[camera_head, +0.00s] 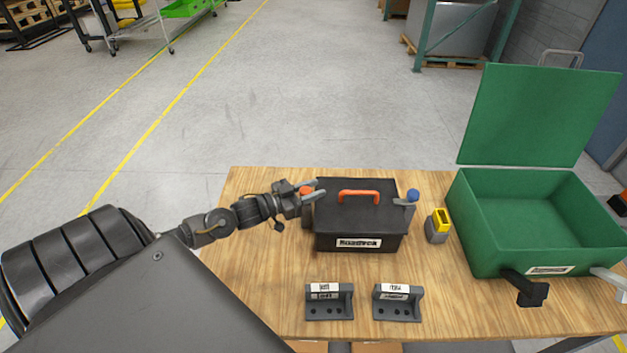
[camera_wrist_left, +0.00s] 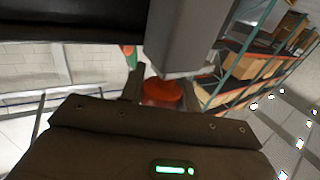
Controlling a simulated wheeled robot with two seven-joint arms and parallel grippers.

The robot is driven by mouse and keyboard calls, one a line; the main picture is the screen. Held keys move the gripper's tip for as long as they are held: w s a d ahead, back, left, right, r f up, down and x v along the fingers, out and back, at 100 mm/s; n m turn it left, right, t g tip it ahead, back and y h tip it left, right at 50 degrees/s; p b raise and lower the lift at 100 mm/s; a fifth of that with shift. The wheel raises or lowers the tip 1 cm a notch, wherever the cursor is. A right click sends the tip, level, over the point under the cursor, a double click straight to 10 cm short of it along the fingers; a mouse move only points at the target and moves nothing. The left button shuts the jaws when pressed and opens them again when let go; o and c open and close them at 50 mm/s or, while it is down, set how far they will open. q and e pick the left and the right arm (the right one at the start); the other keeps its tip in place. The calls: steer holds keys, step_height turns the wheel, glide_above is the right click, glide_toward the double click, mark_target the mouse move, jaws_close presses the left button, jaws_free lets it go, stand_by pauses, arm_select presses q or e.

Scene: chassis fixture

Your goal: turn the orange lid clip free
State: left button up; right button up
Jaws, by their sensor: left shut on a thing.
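A black box (camera_head: 330,218) with an orange handle (camera_head: 359,194) on its closed lid stands on the wooden table. The orange lid clip (camera_head: 306,190) is at its left end. In the left wrist view the orange clip (camera_wrist_left: 160,92) is a round knob. My left gripper (camera_head: 312,191) comes in from the left and is shut on this clip; its fingers hide part of it. A blue knob (camera_head: 413,195) sits on a grey lever at the box's right end. My right gripper is not in view.
A green case (camera_head: 478,232) with its lid (camera_head: 540,115) raised stands at the right. A yellow and grey block (camera_head: 438,226) is between it and the black box. Two grey brackets, a left one (camera_head: 330,308) and a right one (camera_head: 398,308), lie near the front edge.

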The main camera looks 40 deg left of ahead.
arm_select(q)
steer(key=shift+w+a+n+t+y, duration=0.15)
steer(key=shift+n+t+y, duration=0.35)
steer(key=shift+y, duration=0.4)
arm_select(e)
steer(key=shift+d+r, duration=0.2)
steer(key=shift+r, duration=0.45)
arm_select(q)
steer(key=o, duration=1)
steer(key=shift+s+a+f, duration=0.1)
steer(key=shift+s+f, duration=0.05)
steer(key=shift+s, duration=0.45)
steer(key=shift+r+b+v, duration=0.15)
steer(key=shift+b+v, duration=0.55)
steer(key=shift+v, duration=1.75)
steer(key=shift+r+b+v, duration=0.15)
steer(key=shift+b+v, duration=0.55)
steer(key=shift+v, duration=1.75)
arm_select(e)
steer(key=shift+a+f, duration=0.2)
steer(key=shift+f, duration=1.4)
